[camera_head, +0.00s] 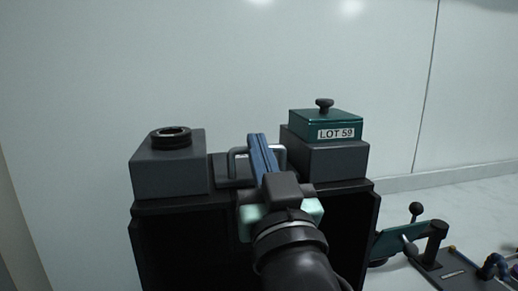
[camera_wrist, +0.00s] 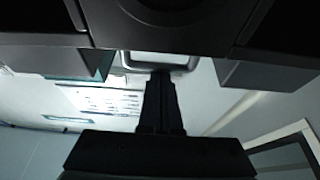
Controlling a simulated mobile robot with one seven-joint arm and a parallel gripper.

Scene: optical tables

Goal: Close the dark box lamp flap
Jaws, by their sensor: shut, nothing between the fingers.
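The dark box (camera_head: 160,238) is a black cabinet with a shadowed front, partly hidden by my arm. Between the two grey housings on its top is a dark plate (camera_head: 228,172) with a metal loop handle (camera_head: 238,158); I cannot tell for sure whether this is the lamp flap or how far it is open. My gripper (camera_head: 257,138) is shut and empty, its fingers over the middle of the handle, hiding part of it. In the wrist view the closed fingers (camera_wrist: 160,75) reach the handle (camera_wrist: 135,62); whether they touch it is unclear.
The left grey housing (camera_head: 168,172) carries a black ring (camera_head: 171,137). The right grey housing (camera_head: 333,160) carries a teal box (camera_head: 326,122) marked LOT 59, with a black knob. A teal panel (camera_head: 400,240) and other equipment stand low at right. A pale wall is behind.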

